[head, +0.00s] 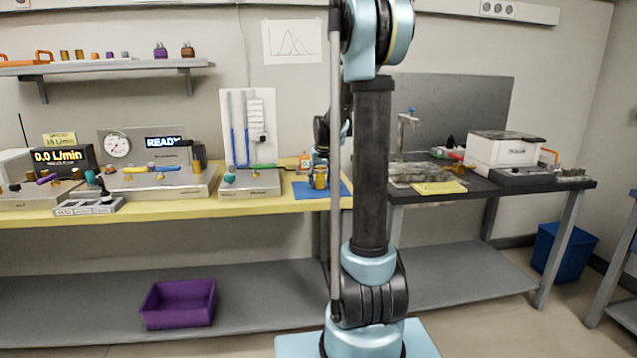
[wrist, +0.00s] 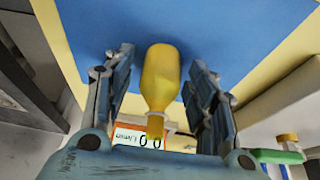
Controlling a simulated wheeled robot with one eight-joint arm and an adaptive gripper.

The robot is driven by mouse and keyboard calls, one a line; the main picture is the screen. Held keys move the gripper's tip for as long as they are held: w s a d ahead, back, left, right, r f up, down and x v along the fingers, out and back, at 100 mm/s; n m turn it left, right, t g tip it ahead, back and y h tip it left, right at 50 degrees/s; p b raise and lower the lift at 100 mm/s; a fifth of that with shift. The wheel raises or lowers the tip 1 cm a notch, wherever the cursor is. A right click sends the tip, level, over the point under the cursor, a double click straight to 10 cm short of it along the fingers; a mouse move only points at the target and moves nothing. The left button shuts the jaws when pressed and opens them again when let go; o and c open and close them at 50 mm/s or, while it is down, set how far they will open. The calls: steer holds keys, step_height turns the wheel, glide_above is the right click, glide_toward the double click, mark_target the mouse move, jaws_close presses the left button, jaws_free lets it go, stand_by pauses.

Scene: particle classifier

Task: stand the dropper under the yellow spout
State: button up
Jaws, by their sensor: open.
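A yellow bottle-shaped thing, which I take to be the dropper (wrist: 160,78), sits between my fingers in the wrist view, over the blue mat. In the head view the dropper (head: 320,178) looks like a small amber piece on that mat. My gripper (wrist: 161,60) is open, one finger on each side of it, with gaps visible between. In the head view my gripper is largely hidden by my arm. A yellow-orange tube (head: 135,169) on the grey instrument may be the yellow spout; I cannot tell for sure.
The blue mat (head: 335,189) lies at the right end of the yellow bench (head: 250,204). A small orange-and-white display (head: 305,162) stands close behind the dropper. A grey instrument with a green tube (head: 250,184) is to the left. A dark table (head: 535,181) stands right.

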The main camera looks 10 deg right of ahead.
steer(key=shift+r, duration=0.15)
steer(key=v, duration=1.2)
steer(key=s+f, duration=0.6)
steer(key=s, duration=0.7)
steer(key=s+f+g, duration=0.1)
steer(key=s+f, duration=0.5)
steer(key=s, duration=0.7)
steer(key=s+f+g, duration=0.1)
steer(key=s+f, duration=0.5)
steer(key=s, duration=0.7)
steer(key=shift+s+a+f, duration=0.15)
steer(key=shift+a+f, duration=0.1)
steer(key=shift+f, duration=0.15)
steer(key=shift+s+f, duration=0.2)
steer(key=shift+f, duration=0.05)
steer(key=c, duration=0.4)
steer(key=shift+s+a, duration=0.1)
steer(key=shift+a, duration=0.05)
steer(key=shift+c, duration=0.2)
